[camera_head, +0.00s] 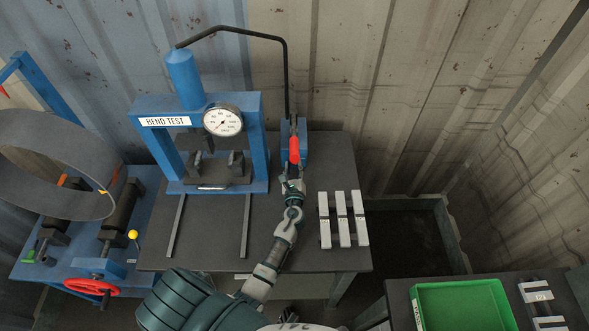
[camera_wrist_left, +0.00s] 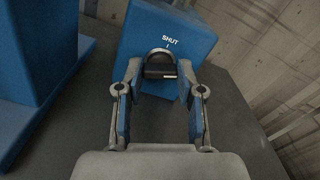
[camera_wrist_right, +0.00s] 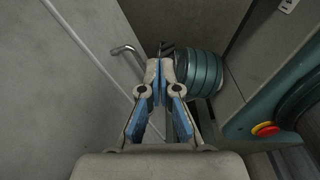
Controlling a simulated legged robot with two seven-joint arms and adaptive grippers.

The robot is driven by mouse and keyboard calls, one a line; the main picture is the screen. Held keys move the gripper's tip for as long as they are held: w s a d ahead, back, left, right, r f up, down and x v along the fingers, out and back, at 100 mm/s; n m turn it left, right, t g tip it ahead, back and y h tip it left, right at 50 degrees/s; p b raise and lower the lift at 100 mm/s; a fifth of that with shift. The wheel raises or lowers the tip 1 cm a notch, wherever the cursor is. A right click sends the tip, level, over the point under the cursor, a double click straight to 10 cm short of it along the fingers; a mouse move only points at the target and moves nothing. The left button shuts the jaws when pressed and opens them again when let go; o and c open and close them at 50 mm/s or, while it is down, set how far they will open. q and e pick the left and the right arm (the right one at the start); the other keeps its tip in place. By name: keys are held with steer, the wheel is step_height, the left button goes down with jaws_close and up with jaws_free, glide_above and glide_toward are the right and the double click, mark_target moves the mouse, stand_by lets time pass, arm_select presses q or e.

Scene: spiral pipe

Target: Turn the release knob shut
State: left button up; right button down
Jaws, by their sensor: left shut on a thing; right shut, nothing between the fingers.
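The release knob (camera_wrist_left: 160,66) shows in the left wrist view as a dark bar with a grey round rim. It sits on the face of the blue pump block (camera_wrist_left: 190,45), just below the word SHUT and its short mark. My left gripper (camera_wrist_left: 160,74) is shut on the knob, one finger at each side. In the head view, my left gripper (camera_head: 291,184) is at the front of the pump block (camera_head: 301,158) and hides the knob. My right gripper (camera_wrist_right: 159,76) is shut and empty in the right wrist view, away from the knob.
The blue bend-test press (camera_head: 255,140) with its dial gauge (camera_head: 222,121) stands left of the pump. A red-gripped lever (camera_head: 294,149) rises above the block. Metal bars (camera_head: 342,218) lie to the right. A green tray (camera_head: 465,305) is at lower right.

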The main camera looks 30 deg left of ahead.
arm_select(q)
steer(key=shift+n, duration=0.9)
steer(key=o, duration=1.1)
steer(key=shift+o, duration=0.2)
steer(key=shift+s, duration=0.1)
steer(key=v, duration=1.2)
steer(key=shift+f, duration=0.1)
